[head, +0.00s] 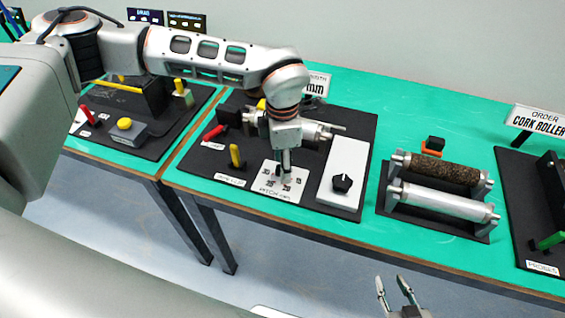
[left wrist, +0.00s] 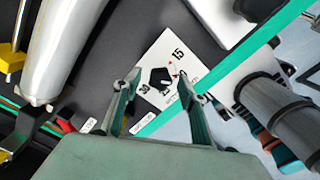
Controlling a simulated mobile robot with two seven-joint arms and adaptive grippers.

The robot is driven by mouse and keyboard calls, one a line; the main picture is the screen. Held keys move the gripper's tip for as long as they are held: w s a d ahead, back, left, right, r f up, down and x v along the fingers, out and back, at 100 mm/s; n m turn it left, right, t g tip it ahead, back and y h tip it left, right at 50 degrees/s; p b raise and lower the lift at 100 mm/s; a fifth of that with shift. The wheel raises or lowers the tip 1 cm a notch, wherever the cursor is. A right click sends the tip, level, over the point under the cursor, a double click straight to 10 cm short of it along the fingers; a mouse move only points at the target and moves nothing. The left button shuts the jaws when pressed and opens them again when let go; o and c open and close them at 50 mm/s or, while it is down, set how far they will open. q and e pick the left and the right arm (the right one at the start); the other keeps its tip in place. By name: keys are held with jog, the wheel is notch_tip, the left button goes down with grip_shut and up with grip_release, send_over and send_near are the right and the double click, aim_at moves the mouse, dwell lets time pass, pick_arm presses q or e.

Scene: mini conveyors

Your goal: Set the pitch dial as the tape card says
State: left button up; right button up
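The pitch dial's white plate (head: 270,192) lies on the dark mat, and my left gripper (head: 287,179) is above it, pointing down and hiding the knob. In the left wrist view the black dial knob (left wrist: 160,79) shows between the open fingers of my left gripper (left wrist: 160,82), with a gap on each side. Where the knob points is unclear. A white card (head: 318,84) ending in "mm" stands behind, mostly hidden by my arm. My right gripper (head: 396,290) is open and empty in front of the table.
A white panel with a black knob (head: 342,183) is right of the pitch dial. A yellow lever (head: 236,156) and a red handle (head: 213,133) are to its left. A metal roller (head: 315,130) lies behind. A cork roller (head: 445,169) stands farther right.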

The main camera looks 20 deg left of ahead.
pick_arm(q)
notch_tip(320, 180, up, 12)
dwell(0.7)
dwell(0.4)
